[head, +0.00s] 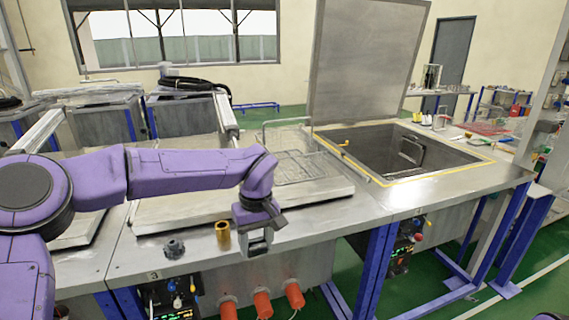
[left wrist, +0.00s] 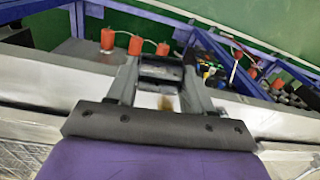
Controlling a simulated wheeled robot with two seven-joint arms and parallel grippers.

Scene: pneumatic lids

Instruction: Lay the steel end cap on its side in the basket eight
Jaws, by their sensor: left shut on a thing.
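My left gripper (head: 257,242) hangs above the front edge of the steel bench, pointing down. Its fingers are shut on a dark grey metal piece (left wrist: 160,72), which looks like the steel end cap; the fingers hide much of it, so its exact shape is unclear. A wire basket (head: 292,165) with a raised handle stands on the closed lid behind my gripper. No number can be read on it, so I cannot tell whether it is basket eight. My right gripper is in neither view.
A brass cylinder (head: 223,235) and a dark knobbed part (head: 175,248) stand on the front ledge, left of my gripper. At the right, an open tank (head: 460,155) has its lid (head: 367,60) raised. Orange plugs (head: 262,304) line the bench front.

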